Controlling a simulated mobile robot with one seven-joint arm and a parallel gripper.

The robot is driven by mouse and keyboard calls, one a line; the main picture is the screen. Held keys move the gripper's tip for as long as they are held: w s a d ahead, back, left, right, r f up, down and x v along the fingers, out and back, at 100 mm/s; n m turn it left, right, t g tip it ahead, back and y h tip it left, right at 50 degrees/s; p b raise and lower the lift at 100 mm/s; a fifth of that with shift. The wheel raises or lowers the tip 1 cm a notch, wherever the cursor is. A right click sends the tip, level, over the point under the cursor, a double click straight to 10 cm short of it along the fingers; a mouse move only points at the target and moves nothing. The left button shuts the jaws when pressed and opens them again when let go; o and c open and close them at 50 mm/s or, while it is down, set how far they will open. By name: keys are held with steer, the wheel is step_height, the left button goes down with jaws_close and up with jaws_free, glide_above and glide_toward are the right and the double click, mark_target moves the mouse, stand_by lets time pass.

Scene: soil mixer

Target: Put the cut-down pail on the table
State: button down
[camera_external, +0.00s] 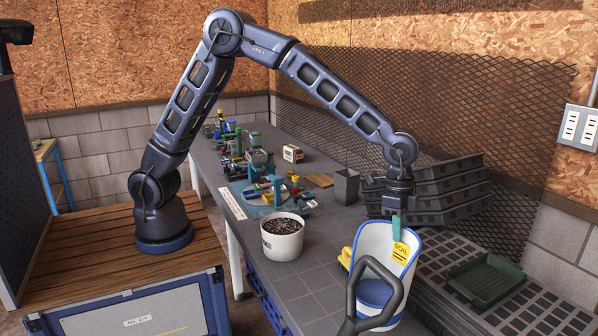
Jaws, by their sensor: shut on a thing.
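My gripper (397,228) points down and is shut on the pail's high back wall, with a teal finger pad showing. The pail looks roughly upright. Its base is partly hidden by a dark loop handle (358,285) in front, so I cannot tell whether it touches the table.
A white bucket of dark soil (283,237) stands left of the pail. A yellow item (346,258) is partly hidden behind the pail. A grey square pot (346,186), stacked black trays (440,190) and a green tray (486,282) are nearby. Bare tabletop lies between bucket and pail.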

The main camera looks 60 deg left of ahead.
mark_target(395, 258)
steer(key=shift+f, duration=3.85)
steer(key=c, duration=1.5)
jaws_free()
steer(key=shift+c, duration=0.2)
